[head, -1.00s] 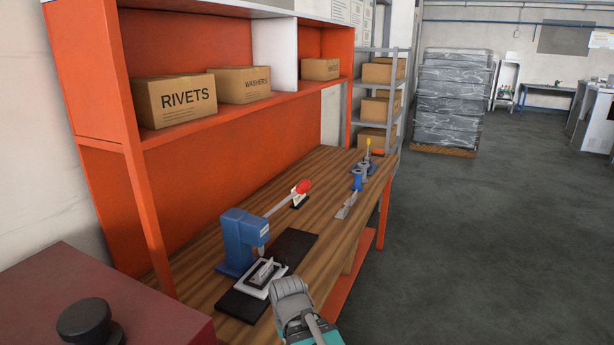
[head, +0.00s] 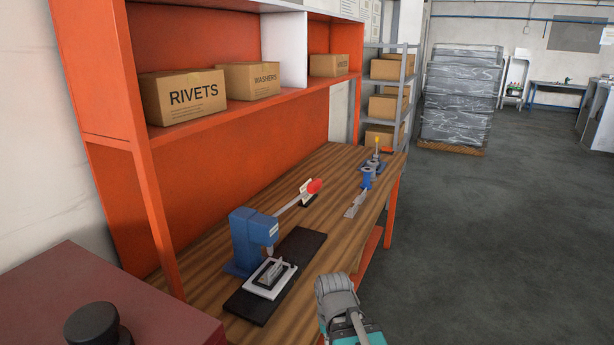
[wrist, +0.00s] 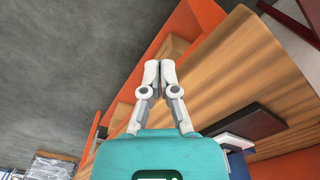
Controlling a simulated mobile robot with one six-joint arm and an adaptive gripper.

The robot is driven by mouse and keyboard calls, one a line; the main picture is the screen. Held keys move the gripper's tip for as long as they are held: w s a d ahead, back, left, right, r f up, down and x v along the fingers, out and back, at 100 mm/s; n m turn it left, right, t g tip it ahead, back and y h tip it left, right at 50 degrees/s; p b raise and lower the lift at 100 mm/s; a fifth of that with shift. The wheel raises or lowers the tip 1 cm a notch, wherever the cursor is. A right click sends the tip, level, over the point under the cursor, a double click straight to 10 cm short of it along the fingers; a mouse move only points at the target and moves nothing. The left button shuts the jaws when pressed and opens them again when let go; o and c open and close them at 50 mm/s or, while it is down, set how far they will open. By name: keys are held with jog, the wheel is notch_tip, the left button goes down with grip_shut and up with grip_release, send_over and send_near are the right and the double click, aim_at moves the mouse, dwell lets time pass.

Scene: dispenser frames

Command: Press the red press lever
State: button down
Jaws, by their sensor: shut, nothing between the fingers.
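The red press lever (head: 315,186) is a red knob at the end of a pale metal arm. The arm rises from the blue press (head: 253,230) on the wooden bench. A black mat (head: 309,247) with a white-framed plate (head: 268,278) lies in front of the press. My gripper (wrist: 160,68) is shut and empty in the wrist view, with its white fingertips together. In the head view, the grey and teal end of my arm is right of the mat at the bench's front edge, clear of the lever. The fingers are not distinct there. The lever is not discernible in the wrist view.
The wooden bench (head: 330,165) carries a blue tool (head: 366,177) farther back. An orange shelf (head: 225,115) with boxes stands over its back. A dark red box with a black knob (head: 92,324) is at lower left. Open grey floor (head: 480,250) lies right.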

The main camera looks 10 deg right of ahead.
jog(key=shift+r, duration=0.1)
jog(key=w+a+r+m+t+h+p, duration=0.1)
jog(key=w+a+r+h+p, duration=0.1)
jog(key=w+r+p, duration=0.6)
jog(key=w+a+r+m+t+h+p, duration=0.2)
jog(key=w+r+p, duration=0.7)
jog(key=r+p, duration=0.7)
jog(key=w+a+r+m+t+h+p, duration=0.2)
jog(key=w+r+p, duration=0.7)
jog(key=r, duration=1.1)
jog(key=a+h+p, duration=0.2)
jog(key=p, duration=0.2)
jog(key=shift+a+h, duration=0.25)
jog(key=shift+h, duration=0.15)
jog(key=shift+f, duration=0.1)
jog(key=s+f+b+x, duration=0.1)
jog(key=s+b+x, duration=0.1)
jog(key=b+x, duration=0.7)
jog(key=shift+a+f+b+x, duration=0.25)
jog(key=shift+f+b+x, duration=0.1)
jog(key=shift+x, duration=1.6)
